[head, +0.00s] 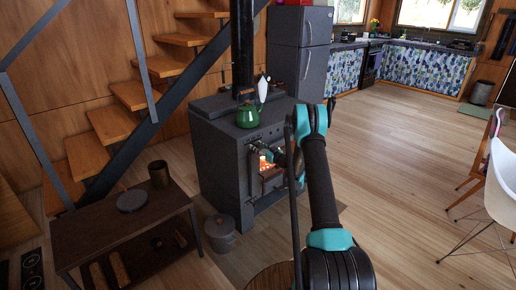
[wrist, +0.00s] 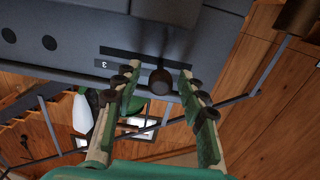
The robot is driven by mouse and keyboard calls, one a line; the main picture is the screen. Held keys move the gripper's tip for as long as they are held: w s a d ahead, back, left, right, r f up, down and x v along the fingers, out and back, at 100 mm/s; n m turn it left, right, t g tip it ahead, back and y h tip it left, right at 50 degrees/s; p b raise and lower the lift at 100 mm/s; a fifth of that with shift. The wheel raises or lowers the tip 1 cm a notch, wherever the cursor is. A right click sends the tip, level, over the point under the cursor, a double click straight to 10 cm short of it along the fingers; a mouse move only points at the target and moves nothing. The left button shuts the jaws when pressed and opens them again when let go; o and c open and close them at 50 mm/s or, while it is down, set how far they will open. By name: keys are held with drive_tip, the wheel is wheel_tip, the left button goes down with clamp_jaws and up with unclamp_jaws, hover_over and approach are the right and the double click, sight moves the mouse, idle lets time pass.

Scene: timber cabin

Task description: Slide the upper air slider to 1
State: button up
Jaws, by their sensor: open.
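The dark stove (head: 222,150) stands in the middle of the head view with a fire glowing behind its front opening. In the wrist view, its grey face carries a dark slot (wrist: 118,53) marked with a 3 (wrist: 104,64). A round dark slider knob (wrist: 162,82) sticks out near the slot. My gripper (wrist: 160,71) is open, with one green finger on each side of the knob; I cannot tell whether either touches it. In the head view, my arm hides most of the gripper and the sliders. No 1 mark is readable.
A green kettle (head: 247,116) and a white pitcher stand on the stove. A low dark table (head: 105,228) and a lidded bucket (head: 219,234) are left of it. A white chair (head: 503,180) is at right. Wooden floor (head: 395,150) between is clear.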

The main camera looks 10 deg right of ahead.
drive_tip(key=v, duration=1.2)
drive_tip(key=shift+r, duration=0.1)
drive_tip(key=s+a+r+m+g+h, duration=0.1)
drive_tip(key=s+a+r+g+h, duration=0.2)
drive_tip(key=s+r, duration=0.45)
drive_tip(key=s+a+r+m+g, duration=0.1)
drive_tip(key=s+a+r+g, duration=0.35)
drive_tip(key=s, duration=0.65)
drive_tip(key=s+d+f+m+g+h, duration=0.1)
drive_tip(key=s+d+m+h, duration=0.1)
drive_tip(key=s, duration=1.3)
drive_tip(key=s+d+f+m+g+h, duration=0.2)
drive_tip(key=s+d+h, duration=0.3)
drive_tip(key=s, duration=1.1)
drive_tip(key=shift+d+m+h, duration=0.3)
drive_tip(key=shift+d+m, duration=0.05)
drive_tip(key=shift+m, duration=0.25)
